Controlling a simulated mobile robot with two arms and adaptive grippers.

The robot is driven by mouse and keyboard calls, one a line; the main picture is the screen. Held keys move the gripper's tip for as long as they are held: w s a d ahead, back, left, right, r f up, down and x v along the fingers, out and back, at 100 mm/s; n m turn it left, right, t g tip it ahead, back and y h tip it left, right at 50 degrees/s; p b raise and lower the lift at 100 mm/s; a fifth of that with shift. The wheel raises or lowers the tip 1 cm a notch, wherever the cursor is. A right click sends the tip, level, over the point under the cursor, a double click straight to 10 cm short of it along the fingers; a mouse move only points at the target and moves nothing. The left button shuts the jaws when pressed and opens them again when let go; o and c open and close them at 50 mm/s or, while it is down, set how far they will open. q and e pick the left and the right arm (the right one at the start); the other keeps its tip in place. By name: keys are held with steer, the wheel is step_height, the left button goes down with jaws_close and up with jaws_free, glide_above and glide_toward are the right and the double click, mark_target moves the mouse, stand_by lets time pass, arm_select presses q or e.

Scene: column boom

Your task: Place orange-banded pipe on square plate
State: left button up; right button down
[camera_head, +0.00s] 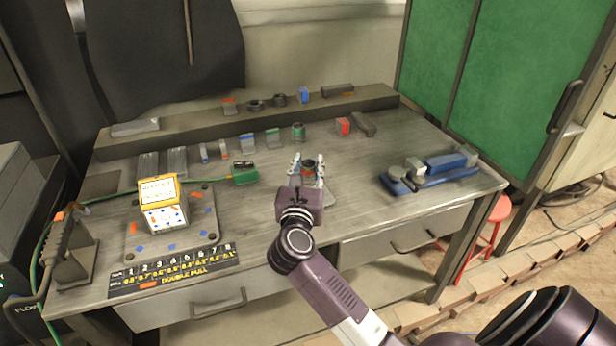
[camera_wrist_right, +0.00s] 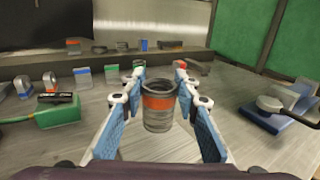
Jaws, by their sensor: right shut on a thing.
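The orange-banded pipe (camera_wrist_right: 158,102) is a short grey ribbed cylinder with an orange band around its middle. It stands upright between the blue-padded fingers of my right gripper (camera_wrist_right: 160,80), which is shut on it. In the head view the pipe (camera_head: 308,166) shows between the fingertips of my right gripper (camera_head: 307,172). A pale grey square plate (camera_head: 329,197) lies on the bench below the gripper, mostly hidden by it. I cannot tell whether the pipe's base touches the plate. My left gripper is not in view.
A green-banded pipe (camera_head: 298,131) and several small banded parts stand behind. A green device (camera_head: 245,174) and a plate with a yellow box (camera_head: 160,205) are at left. A blue vise-like tool (camera_head: 430,170) is at right. Bench right of centre is clear.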

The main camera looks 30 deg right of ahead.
mark_target(307, 181)
step_height(307, 181, down, 3)
steer(key=shift+r, duration=0.1)
steer(key=shift+f, duration=0.45)
steer(key=c, duration=1.9)
jaws_free()
steer(key=shift+f+b, duration=0.15)
steer(key=shift+b, duration=0.2)
steer(key=shift+c, duration=0.2)
steer(key=o, duration=0.4)
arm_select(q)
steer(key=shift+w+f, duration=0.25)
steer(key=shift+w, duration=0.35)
arm_select(e)
steer(key=shift+o, duration=0.2)
